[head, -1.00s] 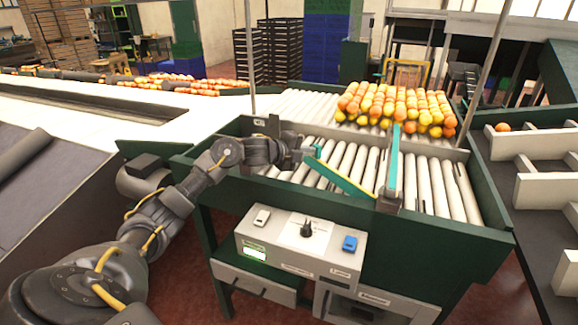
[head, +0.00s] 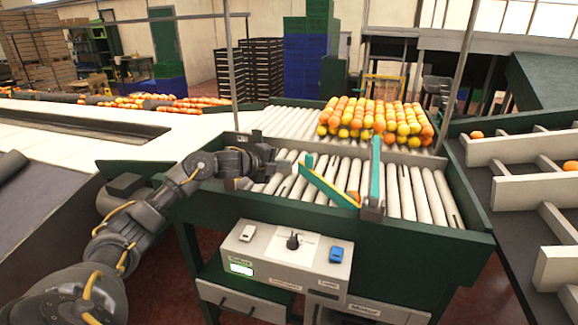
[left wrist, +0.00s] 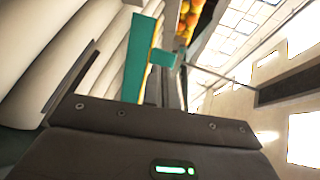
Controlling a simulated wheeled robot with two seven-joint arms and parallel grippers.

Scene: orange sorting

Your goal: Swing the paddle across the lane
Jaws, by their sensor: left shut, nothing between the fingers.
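The paddle (head: 328,187) is a teal bar with a yellow-orange edge. It lies slantwise over the white rollers, from its pivot end near the front rail to its free end at the upper left. A short teal upright (head: 308,163) stands at that free end. My left gripper (head: 276,162) is shut and empty, to the left of the upright with a small gap. In the left wrist view the paddle (left wrist: 138,55) shows just ahead of the gripper. My right gripper is out of view.
A second teal bar (head: 375,168) stands beside the pivot. Several oranges and yellow fruits (head: 375,120) sit at the back of the rollers (head: 410,185). A control box (head: 285,250) with a blue switch is in front. Dark green side walls (head: 425,230) frame the lane.

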